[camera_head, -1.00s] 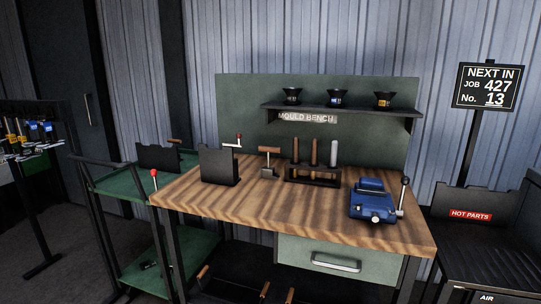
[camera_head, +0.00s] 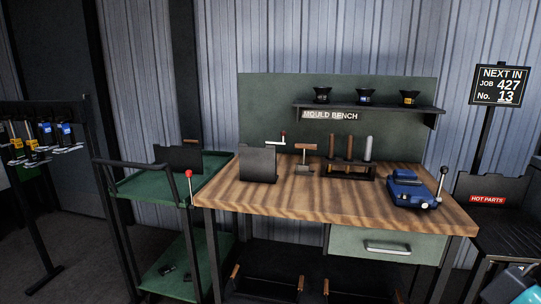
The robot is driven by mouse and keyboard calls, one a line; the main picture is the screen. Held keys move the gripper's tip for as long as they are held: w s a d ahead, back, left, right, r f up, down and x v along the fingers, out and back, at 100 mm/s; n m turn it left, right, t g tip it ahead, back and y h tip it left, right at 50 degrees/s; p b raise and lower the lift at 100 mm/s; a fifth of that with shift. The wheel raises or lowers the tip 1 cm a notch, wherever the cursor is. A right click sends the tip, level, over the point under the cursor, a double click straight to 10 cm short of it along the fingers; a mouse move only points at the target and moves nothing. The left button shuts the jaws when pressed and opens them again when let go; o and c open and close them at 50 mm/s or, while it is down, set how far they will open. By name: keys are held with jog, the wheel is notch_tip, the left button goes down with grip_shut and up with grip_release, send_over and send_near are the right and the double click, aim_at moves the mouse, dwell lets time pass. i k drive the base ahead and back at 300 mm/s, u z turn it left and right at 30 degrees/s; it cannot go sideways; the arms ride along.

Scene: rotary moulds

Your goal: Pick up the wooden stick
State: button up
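Two brown, stick-like uprights, a left one (camera_head: 332,146) and a middle one (camera_head: 349,147), stand in a dark rack (camera_head: 349,174) on the wooden workbench (camera_head: 290,203). A grey upright (camera_head: 367,148) stands to their right in the same rack. They look like sticks or tool handles, and I cannot tell which one is the wooden stick. Their lower ends are partly hidden by the rack.
A blue vise (camera_head: 412,189) sits on the bench's right, a dark upright plate (camera_head: 258,165) on its left, and a wooden-handled tool (camera_head: 305,158) between plate and rack. A green cart (camera_head: 140,189) stands left. The front middle of the benchtop is clear.

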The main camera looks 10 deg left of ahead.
aim_at(348, 158)
jog(key=u, duration=0.75)
jog(key=i, duration=0.9)
jog(key=z, duration=0.7)
jog(key=i, duration=0.75)
jog(key=z, duration=0.05)
